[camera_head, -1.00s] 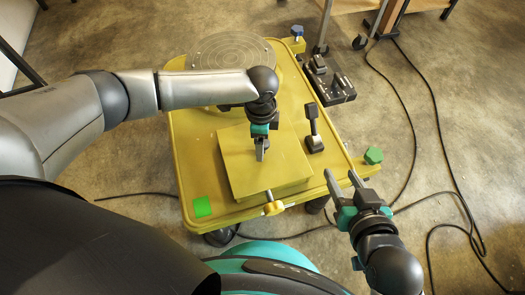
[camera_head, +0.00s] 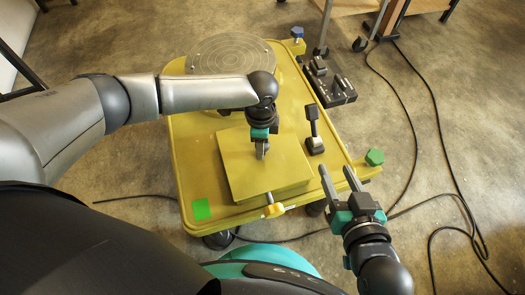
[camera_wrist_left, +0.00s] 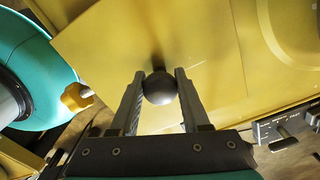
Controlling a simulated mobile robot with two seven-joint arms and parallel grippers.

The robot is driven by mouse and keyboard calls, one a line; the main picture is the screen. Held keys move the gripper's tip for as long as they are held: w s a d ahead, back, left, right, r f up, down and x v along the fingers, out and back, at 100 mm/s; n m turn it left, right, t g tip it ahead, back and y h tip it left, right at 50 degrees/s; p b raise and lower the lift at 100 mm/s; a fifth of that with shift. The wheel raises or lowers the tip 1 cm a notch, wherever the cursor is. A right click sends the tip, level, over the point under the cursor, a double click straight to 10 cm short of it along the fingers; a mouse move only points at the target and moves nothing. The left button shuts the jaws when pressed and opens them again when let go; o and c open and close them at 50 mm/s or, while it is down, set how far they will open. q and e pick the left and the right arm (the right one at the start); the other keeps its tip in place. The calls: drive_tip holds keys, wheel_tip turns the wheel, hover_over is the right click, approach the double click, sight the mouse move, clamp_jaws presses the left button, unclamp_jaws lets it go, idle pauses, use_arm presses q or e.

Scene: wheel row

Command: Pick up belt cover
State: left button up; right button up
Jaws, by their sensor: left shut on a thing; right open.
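The belt cover (camera_head: 250,180) is a yellow, box-shaped lid lying on the yellow cart; it also fills much of the left wrist view (camera_wrist_left: 110,45). A round dark knob (camera_wrist_left: 160,88) stands on its top. My left gripper (camera_head: 262,156) points down at the cover, and in the left wrist view its two fingers (camera_wrist_left: 160,76) are shut on the knob from both sides. The cover looks level, and I cannot tell any gap beneath it. My right gripper (camera_head: 336,170) is open and empty, off the cart's front right corner.
The yellow cart (camera_head: 187,170) carries a round grooved plate (camera_head: 232,55) at the back, a black-handled clamp (camera_head: 314,130) right of the cover and a green square (camera_head: 201,209) front left. A yellow knob (camera_head: 272,210) sits at its front edge. Cables (camera_head: 412,130) lie on the floor.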

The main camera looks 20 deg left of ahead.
use_arm(q)
clamp_jaws()
drive_tip(key=shift+r, duration=0.2)
idle(0.5)
